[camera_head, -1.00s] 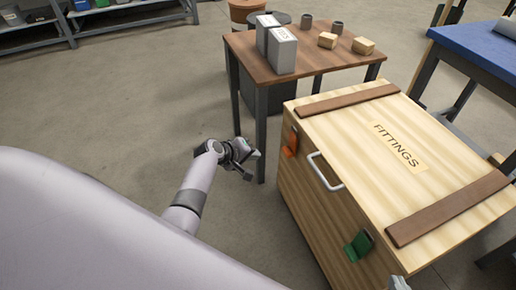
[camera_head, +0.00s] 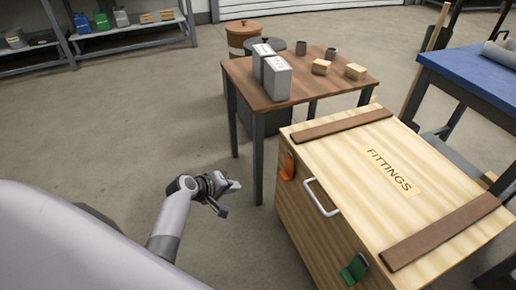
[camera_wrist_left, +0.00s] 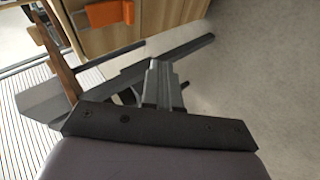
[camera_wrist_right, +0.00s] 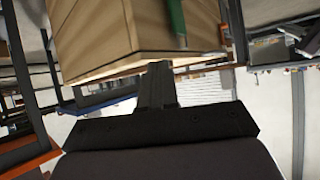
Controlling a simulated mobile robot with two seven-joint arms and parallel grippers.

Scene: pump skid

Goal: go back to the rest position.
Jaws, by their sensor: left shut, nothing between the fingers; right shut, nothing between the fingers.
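My left gripper (camera_head: 226,194) is shut and empty in the head view, above the floor to the left of the wooden crate. It also shows shut in the left wrist view (camera_wrist_left: 158,68), with the crate's orange latch (camera_wrist_left: 108,13) beyond it. My right gripper is out of the head view. In the right wrist view it is shut (camera_wrist_right: 157,70) and empty, with the crate (camera_wrist_right: 130,30) and its green latch (camera_wrist_right: 176,18) beyond it.
The wooden crate (camera_head: 350,160) marked FITTINGS has a closed lid and a white handle (camera_head: 321,198). A brown table (camera_head: 300,78) with grey boxes, cups and small blocks stands behind it. A blue-topped bench (camera_head: 470,72) is at right. Open floor lies at left.

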